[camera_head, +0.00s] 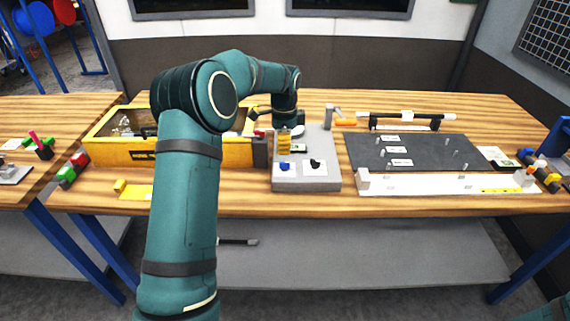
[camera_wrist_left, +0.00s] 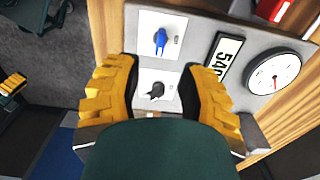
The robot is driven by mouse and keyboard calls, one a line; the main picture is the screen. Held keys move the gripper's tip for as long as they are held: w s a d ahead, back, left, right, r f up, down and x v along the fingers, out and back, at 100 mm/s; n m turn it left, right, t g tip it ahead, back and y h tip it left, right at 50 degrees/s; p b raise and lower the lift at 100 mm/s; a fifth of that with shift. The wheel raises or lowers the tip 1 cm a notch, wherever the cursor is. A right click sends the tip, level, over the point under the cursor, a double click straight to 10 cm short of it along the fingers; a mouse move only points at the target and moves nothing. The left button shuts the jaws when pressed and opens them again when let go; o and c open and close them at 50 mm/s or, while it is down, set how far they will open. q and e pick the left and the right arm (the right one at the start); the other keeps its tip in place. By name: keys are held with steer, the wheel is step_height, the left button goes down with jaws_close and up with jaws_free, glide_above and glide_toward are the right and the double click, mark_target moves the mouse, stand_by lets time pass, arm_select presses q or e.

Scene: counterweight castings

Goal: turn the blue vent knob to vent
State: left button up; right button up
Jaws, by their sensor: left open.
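The blue vent knob (camera_wrist_left: 160,40) sits on a white plate on the grey panel unit, and it also shows in the head view (camera_head: 284,167). A black knob (camera_wrist_left: 155,91) is beside it on a second white plate, seen in the head view too (camera_head: 315,163). My left gripper (camera_wrist_left: 158,62) is open and empty above the panel, its yellow fingers on either side of the knobs in the wrist view; in the head view it (camera_head: 284,150) hangs over the unit. I cannot tell its height above the knobs. My right gripper is not in view.
The grey panel unit (camera_head: 305,185) also carries a number display (camera_wrist_left: 228,60) and a round dial (camera_wrist_left: 272,71). A yellow crate (camera_head: 180,155) stands to its left. A dark board (camera_head: 370,153) and white rail (camera_head: 440,184) lie to its right.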

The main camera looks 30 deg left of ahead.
mark_target(285, 162)
arm_select(q)
step_height(285, 162, down, 8)
steer(key=shift+r+b, duration=0.15)
steer(key=shift+b, duration=0.25)
jaws_close()
